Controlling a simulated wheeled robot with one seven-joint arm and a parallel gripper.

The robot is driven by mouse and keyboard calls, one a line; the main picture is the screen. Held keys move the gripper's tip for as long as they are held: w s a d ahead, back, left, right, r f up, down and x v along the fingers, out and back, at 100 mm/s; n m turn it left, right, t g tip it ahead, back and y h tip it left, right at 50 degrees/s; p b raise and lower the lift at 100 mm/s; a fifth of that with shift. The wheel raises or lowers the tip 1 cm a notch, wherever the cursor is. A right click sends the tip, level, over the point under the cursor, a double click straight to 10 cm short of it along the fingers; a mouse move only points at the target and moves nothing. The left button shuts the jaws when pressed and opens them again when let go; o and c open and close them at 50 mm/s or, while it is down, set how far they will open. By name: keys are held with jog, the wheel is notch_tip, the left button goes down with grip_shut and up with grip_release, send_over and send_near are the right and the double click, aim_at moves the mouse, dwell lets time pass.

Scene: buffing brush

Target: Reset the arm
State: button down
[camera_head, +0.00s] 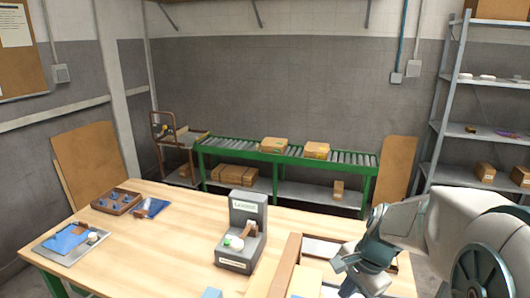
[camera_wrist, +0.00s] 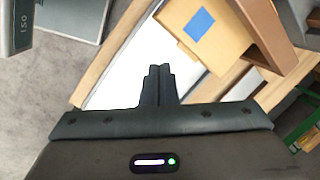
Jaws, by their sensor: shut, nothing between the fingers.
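My gripper (camera_wrist: 160,70) shows in the wrist view with its two dark fingers pressed together and nothing between them. It points over a white surface (camera_wrist: 128,65) by the table's edge, with grey floor to the left. In the head view my arm reaches in from the right, and the wrist hangs over the right part of the wooden table (camera_head: 170,245). The fingertips are cut off or hidden at the bottom of that view.
A cardboard box (camera_wrist: 220,35) with a blue patch stands close to the gripper. A grey labelled stand (camera_head: 242,235) is mid-table. A compartment tray (camera_head: 116,203) and a grey tray (camera_head: 50,250) lie left. A green roller conveyor (camera_head: 230,150) and metal shelves (camera_head: 450,130) stand behind.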

jog(key=s+a+r+n+t+h, duration=0.1)
jog(key=s+r+n, duration=0.1)
jog(key=s+n, duration=0.3)
jog(key=s+a+r+n+h, duration=0.1)
jog(key=s+a+r+n, duration=0.1)
jog(key=s+n, duration=0.4)
jog(key=shift+s+a+r+n+t, duration=0.25)
jog(key=shift+r+n+t, duration=0.15)
jog(key=shift+r+n, duration=0.3)
jog(key=shift+f, duration=0.1)
